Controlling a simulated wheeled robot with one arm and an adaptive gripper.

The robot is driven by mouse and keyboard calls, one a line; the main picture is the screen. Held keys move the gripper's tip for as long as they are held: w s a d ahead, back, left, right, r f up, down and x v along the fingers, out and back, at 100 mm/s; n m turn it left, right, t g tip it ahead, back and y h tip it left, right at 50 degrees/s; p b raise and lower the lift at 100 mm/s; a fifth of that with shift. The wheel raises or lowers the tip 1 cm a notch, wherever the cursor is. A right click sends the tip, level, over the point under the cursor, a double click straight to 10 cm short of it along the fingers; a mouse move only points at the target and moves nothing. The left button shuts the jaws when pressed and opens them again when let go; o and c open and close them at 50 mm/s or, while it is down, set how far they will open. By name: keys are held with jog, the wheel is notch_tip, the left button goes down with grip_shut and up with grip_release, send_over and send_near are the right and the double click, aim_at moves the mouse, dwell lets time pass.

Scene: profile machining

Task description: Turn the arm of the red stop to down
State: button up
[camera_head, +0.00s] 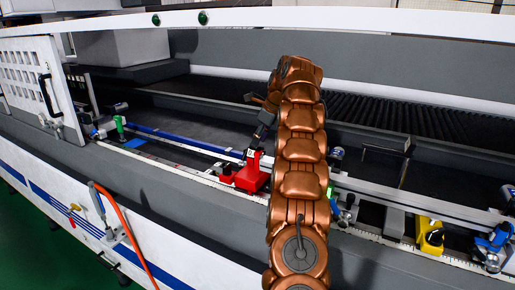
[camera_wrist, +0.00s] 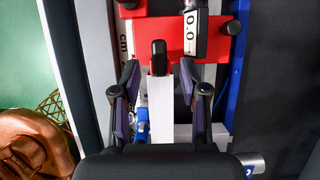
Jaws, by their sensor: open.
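The red stop (camera_head: 248,177) sits on the scaled rail near the middle of the head view, with a red upright part rising from it. In the wrist view the red stop (camera_wrist: 178,40) fills the top, with a small 0.0 display and a black knob (camera_wrist: 159,52). A pale bar (camera_wrist: 160,98) extends below the knob, between my fingers; I cannot tell if it is the stop's arm. My gripper (camera_wrist: 159,76) is open, its fingertips on either side of the bar, just below the red body. In the head view my gripper (camera_head: 258,140) is dark and close above the stop, partly hidden by my arm.
A yellow stop (camera_head: 431,235) and a blue stop (camera_head: 493,246) stand farther right on the rail. A green-marked fitting (camera_head: 120,126) is at the left. A blue rail (camera_head: 180,136) runs behind the scale (camera_head: 185,165). An orange hose (camera_head: 128,228) hangs on the front panel.

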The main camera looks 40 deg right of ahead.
aim_at(256, 159)
jog(key=shift+x, duration=1.2)
grip_shut()
